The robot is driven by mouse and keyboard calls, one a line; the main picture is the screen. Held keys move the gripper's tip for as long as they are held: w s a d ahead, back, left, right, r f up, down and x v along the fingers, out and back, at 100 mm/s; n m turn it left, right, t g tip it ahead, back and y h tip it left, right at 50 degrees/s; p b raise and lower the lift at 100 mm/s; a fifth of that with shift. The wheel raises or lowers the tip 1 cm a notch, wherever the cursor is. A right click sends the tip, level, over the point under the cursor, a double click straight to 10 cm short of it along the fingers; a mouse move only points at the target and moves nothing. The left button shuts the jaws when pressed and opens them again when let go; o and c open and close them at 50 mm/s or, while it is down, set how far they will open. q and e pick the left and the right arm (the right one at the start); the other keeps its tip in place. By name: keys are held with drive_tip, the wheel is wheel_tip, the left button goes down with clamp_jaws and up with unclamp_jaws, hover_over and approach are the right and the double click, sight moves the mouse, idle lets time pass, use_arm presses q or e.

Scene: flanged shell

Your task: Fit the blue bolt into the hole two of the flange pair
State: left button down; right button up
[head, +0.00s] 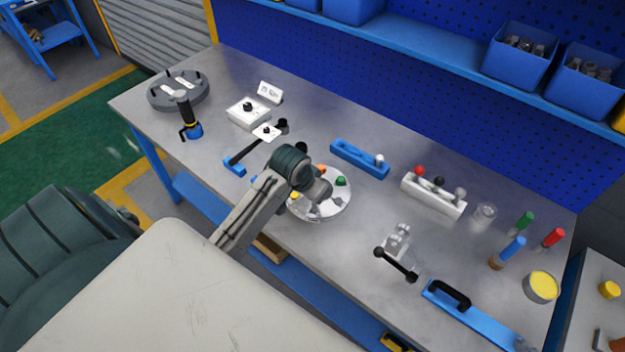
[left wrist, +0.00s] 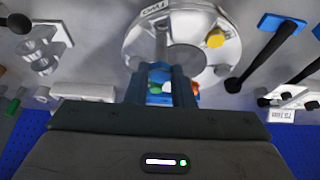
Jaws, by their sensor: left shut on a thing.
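The flange (head: 335,208) is a round pale metal disc on the bench, with orange, green and yellow bolt heads (head: 341,181) around it. My left arm reaches over it and hides part of its near left side. In the left wrist view the flange (left wrist: 135,38) lies just beyond my left gripper (left wrist: 162,78), with a yellow bolt (left wrist: 215,39) on its right. My left gripper is shut on what appears to be the blue bolt (left wrist: 155,76), with a pale shank beyond the fingertips. Whether the shank is in a hole cannot be told. My right gripper is not in view.
A blue slotted block (head: 358,160) and a white block with coloured knobs (head: 433,195) stand behind and right. A dark round fixture (head: 178,92) stands far left.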

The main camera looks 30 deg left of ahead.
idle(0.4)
use_arm(q)
drive_tip(key=shift+f, duration=0.8)
drive_tip(key=shift+f+b, duration=0.85)
drive_tip(key=shift+f, duration=1.35)
drive_tip(key=c, duration=1.2)
unclamp_jaws()
drive_tip(key=shift+o, duration=0.2)
drive_tip(key=b+v, duration=0.2)
drive_tip(key=v, duration=0.8)
drive_tip(key=shift+r, duration=0.35)
drive_tip(key=shift+s, duration=0.1)
